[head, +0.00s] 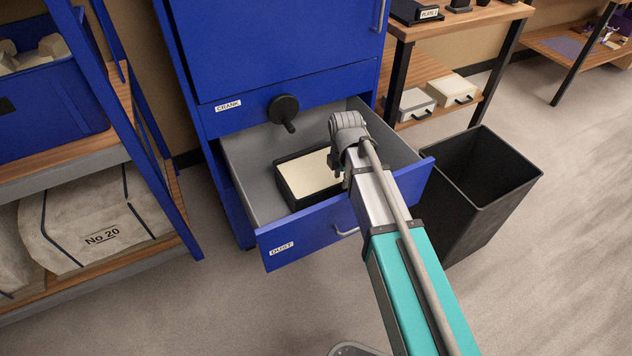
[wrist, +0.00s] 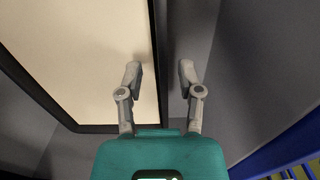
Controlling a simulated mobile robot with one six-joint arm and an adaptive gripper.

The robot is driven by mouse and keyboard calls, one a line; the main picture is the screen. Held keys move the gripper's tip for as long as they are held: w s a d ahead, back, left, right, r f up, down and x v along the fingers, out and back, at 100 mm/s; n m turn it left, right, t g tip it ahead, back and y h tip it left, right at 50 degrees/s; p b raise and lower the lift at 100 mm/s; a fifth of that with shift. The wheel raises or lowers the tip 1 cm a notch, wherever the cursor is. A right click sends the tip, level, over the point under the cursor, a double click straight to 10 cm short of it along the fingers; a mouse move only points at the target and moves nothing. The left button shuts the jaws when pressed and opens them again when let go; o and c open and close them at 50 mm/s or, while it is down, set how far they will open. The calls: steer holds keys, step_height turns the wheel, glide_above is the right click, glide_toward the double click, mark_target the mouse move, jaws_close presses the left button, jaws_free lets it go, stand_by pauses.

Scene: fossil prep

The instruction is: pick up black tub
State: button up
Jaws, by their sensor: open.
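The black tub (head: 290,194) is a shallow rectangular tray with cream contents, lying in the open blue drawer labelled DUST (head: 302,233). My arm reaches over the drawer front and covers the tub's right end in the head view. In the wrist view the tub's black rim (wrist: 155,48) runs up the picture between my two fingers. My gripper (wrist: 160,78) is open, one finger over the cream side and the other over the grey drawer floor. I cannot tell how far the fingertips are above the rim. In the head view my gripper (head: 340,176) is mostly hidden by my arm.
The blue cabinet (head: 275,45) rises behind the drawer, with a black crank (head: 285,110) above it. A black bin (head: 478,185) stands close to the drawer's right. A blue-framed shelf (head: 150,130) stands at left. Grey floor is free at front and right.

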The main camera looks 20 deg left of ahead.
mark_target(340, 189)
stand_by(0.3)
steer(key=shift+f+b, duration=2.6)
steer(key=shift+f, duration=0.05)
jaws_close()
